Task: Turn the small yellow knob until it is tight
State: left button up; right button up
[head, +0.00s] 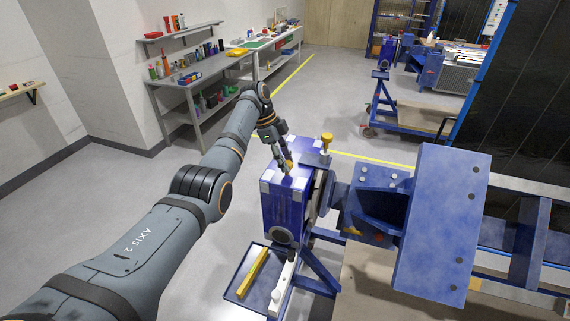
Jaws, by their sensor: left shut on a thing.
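The blue rotary jig (285,207) stands on the floor in the middle of the view. The small yellow knob (288,163) is on its top face, partly hidden by my left gripper (285,166). My left gripper comes down from above and behind, with its fingers shut on the small knob. A larger yellow knob (326,138) stands upright on a post just to the right, apart from the gripper. My right gripper is not in view.
A big blue plate (440,225) on the jig's arm fills the right side. A low tray (244,284) with a yellow bar (253,272) sits at the jig's foot. A grey workbench (190,80) with tools stands at the back left. The floor left of the jig is clear.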

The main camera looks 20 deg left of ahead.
pick_arm(q)
jog(key=shift+m+b, duration=0.35)
jog(key=shift+m, duration=0.15)
jog(key=shift+g, duration=0.3)
